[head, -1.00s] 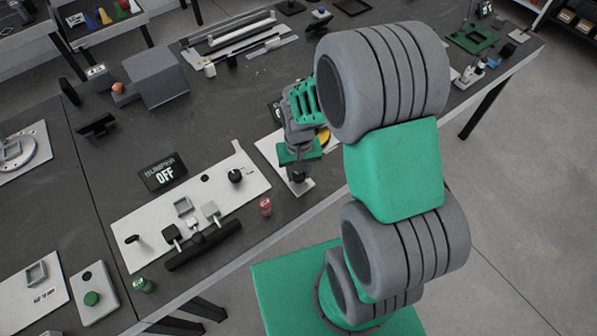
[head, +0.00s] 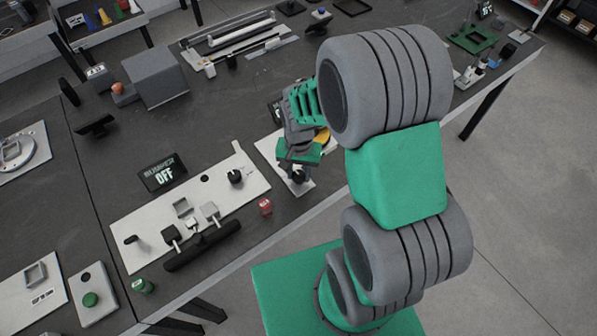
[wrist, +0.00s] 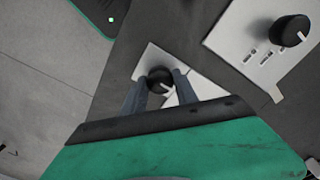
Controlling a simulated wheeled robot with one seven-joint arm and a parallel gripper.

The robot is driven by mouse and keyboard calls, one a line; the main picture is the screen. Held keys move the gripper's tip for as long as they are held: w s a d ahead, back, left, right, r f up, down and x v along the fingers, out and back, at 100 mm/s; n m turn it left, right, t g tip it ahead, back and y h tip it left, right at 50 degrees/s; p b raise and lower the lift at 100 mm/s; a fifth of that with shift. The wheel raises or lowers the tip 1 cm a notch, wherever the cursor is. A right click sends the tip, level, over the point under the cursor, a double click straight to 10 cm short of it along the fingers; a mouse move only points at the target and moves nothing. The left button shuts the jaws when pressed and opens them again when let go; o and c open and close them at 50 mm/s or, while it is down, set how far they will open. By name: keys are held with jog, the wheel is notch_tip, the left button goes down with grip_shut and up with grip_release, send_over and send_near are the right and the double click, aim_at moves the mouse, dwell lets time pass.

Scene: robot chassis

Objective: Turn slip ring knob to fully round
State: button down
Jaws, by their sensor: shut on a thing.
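My gripper (wrist: 157,84) is shut on a round black knob (wrist: 160,75) in the wrist view, with one finger on each side of it. A white pointer mark shows on the knob's lower right. The knob sits on a small white plate (wrist: 150,56). In the head view my gripper (head: 299,172) points down at the knob (head: 298,178) near the table's front edge, and the white plate (head: 267,146) is partly covered by my arm. A yellow part (head: 322,135) shows behind my gripper. The gripper body hides the lower part of the plate in the wrist view.
A larger white panel (head: 140,217) with another black knob (head: 235,176), switches and a black bar lies to the left. A display (head: 163,172) reading OFF stands behind it. A red button (head: 265,206) is near the front edge. A second display (head: 274,111) is partly hidden.

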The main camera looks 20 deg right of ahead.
aim_at(299, 175)
jog(key=c, duration=0.9)
grip_release()
jog(key=shift+c, duration=0.2)
jog(key=shift+r, duration=0.1)
notch_tip(299, 175, up, 8)
jog(key=shift+f+b, duration=0.2)
jog(key=shift+b, duration=0.15)
